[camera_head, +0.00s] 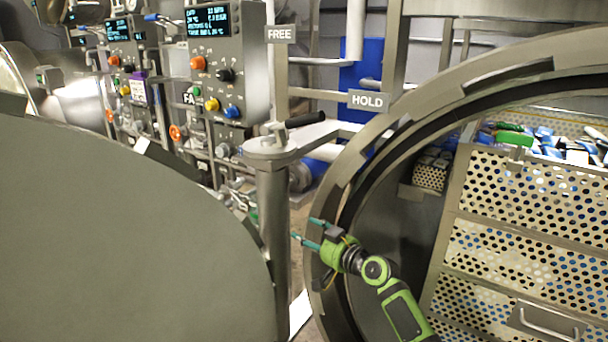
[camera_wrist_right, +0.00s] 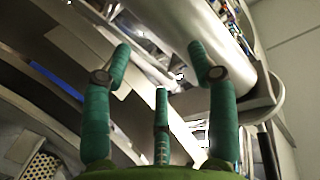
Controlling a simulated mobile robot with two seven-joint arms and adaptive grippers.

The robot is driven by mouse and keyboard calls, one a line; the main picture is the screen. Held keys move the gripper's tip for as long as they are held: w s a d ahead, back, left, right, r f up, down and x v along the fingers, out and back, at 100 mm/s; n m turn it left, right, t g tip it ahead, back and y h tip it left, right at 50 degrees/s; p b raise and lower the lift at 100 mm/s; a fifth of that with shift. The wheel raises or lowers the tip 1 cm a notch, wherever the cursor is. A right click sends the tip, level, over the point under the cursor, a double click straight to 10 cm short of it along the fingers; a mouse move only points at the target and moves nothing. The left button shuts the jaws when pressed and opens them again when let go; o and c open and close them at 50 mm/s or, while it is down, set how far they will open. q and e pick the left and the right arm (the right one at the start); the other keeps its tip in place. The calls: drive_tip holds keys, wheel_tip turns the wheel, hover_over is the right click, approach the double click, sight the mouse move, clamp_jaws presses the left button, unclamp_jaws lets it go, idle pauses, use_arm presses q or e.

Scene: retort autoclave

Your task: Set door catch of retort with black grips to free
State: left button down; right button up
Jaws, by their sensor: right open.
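The door catch is a lever with a black grip (camera_head: 305,119) on top of a grey post (camera_head: 272,215) between the open round door (camera_head: 120,240) and the retort's mouth. The grip points right, toward the HOLD sign (camera_head: 367,100); the FREE sign (camera_head: 280,34) is above and behind the lever. My right gripper (camera_head: 308,230) is below the grip, right of the post and in front of the retort's rim. Its green fingers, also in the right wrist view (camera_wrist_right: 160,65), are spread and empty. My left gripper is not in view.
The retort rim (camera_head: 330,205) curves close behind my right gripper. Perforated crates (camera_head: 525,195) fill the retort at right. Control panels (camera_head: 228,75) with coloured knobs stand behind the door. Some free space lies between post and rim.

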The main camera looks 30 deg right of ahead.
wheel_tip(320, 180, up, 11)
drive_tip(key=d+t, duration=0.1)
drive_tip(key=t, duration=0.1)
drive_tip(key=n+t+y, duration=0.2)
drive_tip(key=t+y, duration=0.1)
approach(308, 120)
drive_tip(key=w, duration=0.4)
drive_tip(key=shift+w+d+r+p, duration=0.2)
drive_tip(key=shift+w+d+p, duration=0.05)
drive_tip(key=shift+d+p, duration=0.05)
drive_tip(key=p+x, duration=0.2)
drive_tip(key=x, duration=0.1)
drive_tip(key=p+x, duration=0.1)
drive_tip(key=x, duration=0.2)
drive_tip(key=shift+s+r+p, duration=0.1)
drive_tip(key=shift+r+p, duration=0.15)
drive_tip(key=shift+p, duration=0.1)
drive_tip(key=shift+w+a, duration=0.15)
drive_tip(key=shift+w, duration=0.45)
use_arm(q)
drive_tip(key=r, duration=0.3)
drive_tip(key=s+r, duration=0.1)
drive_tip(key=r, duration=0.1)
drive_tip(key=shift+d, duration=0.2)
use_arm(e)
clamp_jaws()
